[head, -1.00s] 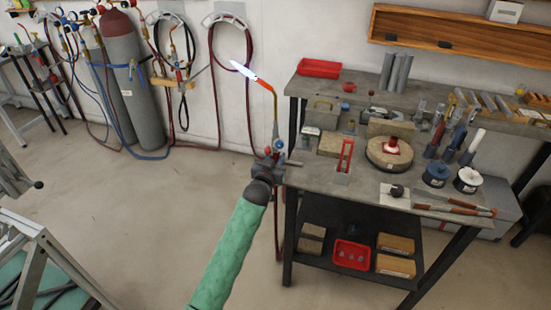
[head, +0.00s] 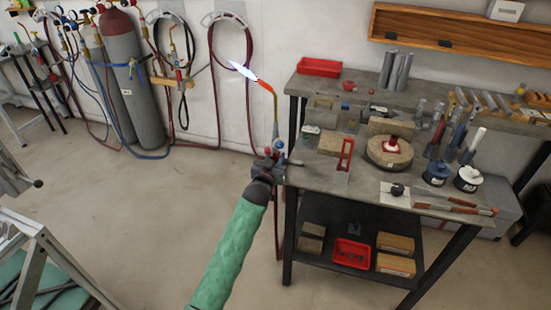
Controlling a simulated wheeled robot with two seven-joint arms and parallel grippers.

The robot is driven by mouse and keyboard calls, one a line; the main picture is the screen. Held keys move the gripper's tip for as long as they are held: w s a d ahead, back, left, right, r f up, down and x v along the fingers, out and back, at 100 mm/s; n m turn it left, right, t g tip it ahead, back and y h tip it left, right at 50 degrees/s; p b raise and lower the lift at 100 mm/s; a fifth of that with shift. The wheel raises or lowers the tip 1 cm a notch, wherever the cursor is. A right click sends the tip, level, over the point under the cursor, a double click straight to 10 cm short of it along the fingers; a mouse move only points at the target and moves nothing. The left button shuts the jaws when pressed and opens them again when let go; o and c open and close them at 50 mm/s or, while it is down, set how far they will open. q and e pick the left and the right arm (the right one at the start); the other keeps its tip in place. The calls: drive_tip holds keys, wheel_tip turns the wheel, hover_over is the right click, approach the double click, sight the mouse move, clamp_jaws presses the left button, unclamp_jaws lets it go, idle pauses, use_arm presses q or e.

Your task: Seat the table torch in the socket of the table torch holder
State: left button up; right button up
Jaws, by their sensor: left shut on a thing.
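The table torch (head: 276,112) is upright in my left gripper (head: 269,163), with its thin brass neck bent to the upper left. A bluish-white flame (head: 243,71) burns from its orange-red tip. My left gripper is shut around the torch's lower body, by the workbench's left front corner. Its fingers are partly hidden by the torch and my wrist. A red upright frame on a grey block (head: 341,178), which looks like the table torch holder, stands on the bench to the right of the gripper. Its socket cannot be made out. The torch is apart from it. My right gripper is not in view.
The workbench (head: 310,177) carries a round turntable (head: 388,156), fire bricks (head: 330,143), jars and tools, mostly right of the red frame. A red tray (head: 319,67) is on its rear shelf. Gas cylinders (head: 141,90) and hoses stand left by the wall. Open floor lies left of the bench.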

use_arm(q)
drive_tip(key=shift+f, duration=0.25)
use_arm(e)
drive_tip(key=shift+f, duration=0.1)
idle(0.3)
use_arm(q)
drive_tip(key=o, duration=1.1)
drive_tip(key=shift+o, duration=0.2)
drive_tip(key=shift+f, duration=0.1)
drive_tip(key=shift+s+a+f+b, duration=0.15)
drive_tip(key=shift+s+f+b, duration=0.05)
drive_tip(key=shift+s+b, duration=0.2)
drive_tip(key=b+v, duration=0.1)
drive_tip(key=v, duration=0.6)
drive_tip(key=shift+r, duration=0.3)
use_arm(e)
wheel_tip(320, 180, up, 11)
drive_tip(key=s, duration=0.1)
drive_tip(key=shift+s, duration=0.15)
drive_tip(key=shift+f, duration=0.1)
